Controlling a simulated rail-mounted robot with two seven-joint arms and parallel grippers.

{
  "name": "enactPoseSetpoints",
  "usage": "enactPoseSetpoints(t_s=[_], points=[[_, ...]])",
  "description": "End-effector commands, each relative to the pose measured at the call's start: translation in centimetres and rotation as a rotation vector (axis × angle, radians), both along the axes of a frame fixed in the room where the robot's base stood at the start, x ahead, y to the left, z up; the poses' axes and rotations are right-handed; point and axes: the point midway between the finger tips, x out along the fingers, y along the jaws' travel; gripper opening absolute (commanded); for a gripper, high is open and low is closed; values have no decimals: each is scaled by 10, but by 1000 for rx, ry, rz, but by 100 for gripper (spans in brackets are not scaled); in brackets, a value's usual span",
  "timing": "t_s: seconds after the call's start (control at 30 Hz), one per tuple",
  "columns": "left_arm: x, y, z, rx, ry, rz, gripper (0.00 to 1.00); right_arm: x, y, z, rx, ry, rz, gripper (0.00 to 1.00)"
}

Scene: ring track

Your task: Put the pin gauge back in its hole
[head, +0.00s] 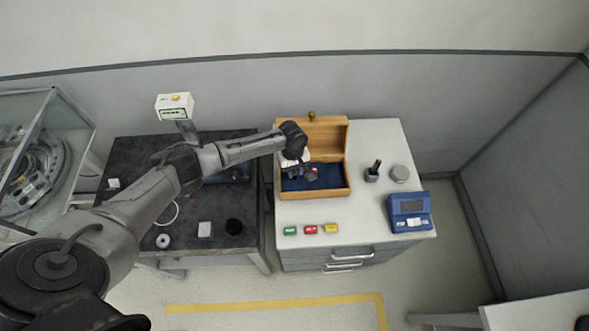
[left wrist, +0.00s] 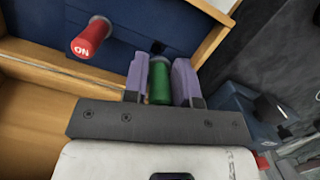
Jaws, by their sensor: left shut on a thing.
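A wooden case (head: 327,134) with its lid open stands on the light cabinet top in the head view. Its dark blue insert (head: 330,184) lies inside. My left gripper (head: 307,173) is over this insert. In the left wrist view its purple fingers (left wrist: 159,70) are shut on a green pin gauge handle (left wrist: 160,85). A dark opening (left wrist: 158,47) in the blue insert (left wrist: 130,25) shows just beyond the green handle. The gauge's lower end is hidden, so I cannot tell whether it is in the hole. A red gauge handle (left wrist: 91,38) stands in the insert at upper left. My right gripper is not in view.
A dark table (head: 130,190) is at left.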

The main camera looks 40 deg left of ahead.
Motion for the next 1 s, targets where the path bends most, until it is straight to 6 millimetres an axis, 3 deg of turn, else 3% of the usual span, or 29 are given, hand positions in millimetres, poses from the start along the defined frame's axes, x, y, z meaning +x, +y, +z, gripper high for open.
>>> enactPoseSetpoints(t_s=[1.0], points=[[0,0,0,0,0,0,2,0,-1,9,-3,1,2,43]])
